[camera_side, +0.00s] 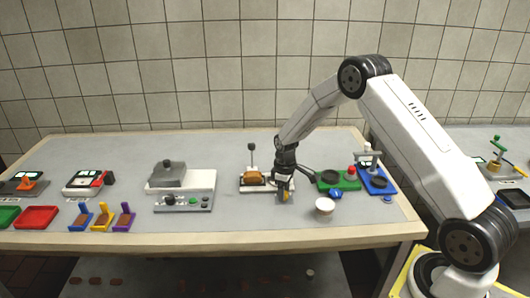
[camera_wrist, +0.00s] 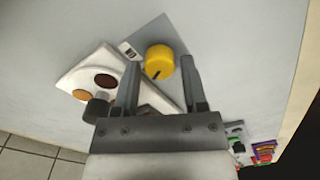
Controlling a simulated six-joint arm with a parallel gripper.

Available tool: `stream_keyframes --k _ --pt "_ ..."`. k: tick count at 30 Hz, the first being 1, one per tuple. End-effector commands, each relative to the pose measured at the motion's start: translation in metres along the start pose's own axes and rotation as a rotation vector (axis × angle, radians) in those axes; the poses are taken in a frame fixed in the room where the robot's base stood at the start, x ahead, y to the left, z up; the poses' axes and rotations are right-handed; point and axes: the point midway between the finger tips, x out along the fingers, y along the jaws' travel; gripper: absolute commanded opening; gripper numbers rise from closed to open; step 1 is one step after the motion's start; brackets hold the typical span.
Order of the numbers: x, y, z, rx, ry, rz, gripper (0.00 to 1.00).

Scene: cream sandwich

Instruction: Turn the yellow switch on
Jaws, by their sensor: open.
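The yellow switch is a round knob (camera_wrist: 160,61) with a dark mark on its face. In the wrist view it sits on a grey plate (camera_wrist: 163,33) between my gripper's fingertips. My gripper (camera_wrist: 160,68) is open, with one finger on each side of the knob; I cannot tell whether either finger touches it. In the side view my gripper (camera_side: 285,195) points down over the table near the middle, and a bit of the yellow knob (camera_side: 287,196) shows by the fingers.
A white board with a brown piece (camera_side: 253,177) and an upright lever stands just left of my gripper. A green board (camera_side: 338,180), a blue board (camera_side: 376,180) and a white cup (camera_side: 325,205) are to the right. Free table lies in front of my gripper.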

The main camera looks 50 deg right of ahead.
Motion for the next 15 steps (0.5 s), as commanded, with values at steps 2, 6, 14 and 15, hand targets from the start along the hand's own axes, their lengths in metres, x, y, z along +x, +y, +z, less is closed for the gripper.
stream_keyframes --k 2,6,14,15 --pt "0.0035 -0.0001 0.0001 0.000 0.000 0.000 0.55" --pt "0.0050 -0.0001 0.0001 0.000 0.000 0.000 0.55" --pt "0.0047 -0.0001 0.0000 0.000 0.000 0.000 0.23" --pt "0.0047 -0.0001 0.0001 0.000 0.000 0.000 0.11"
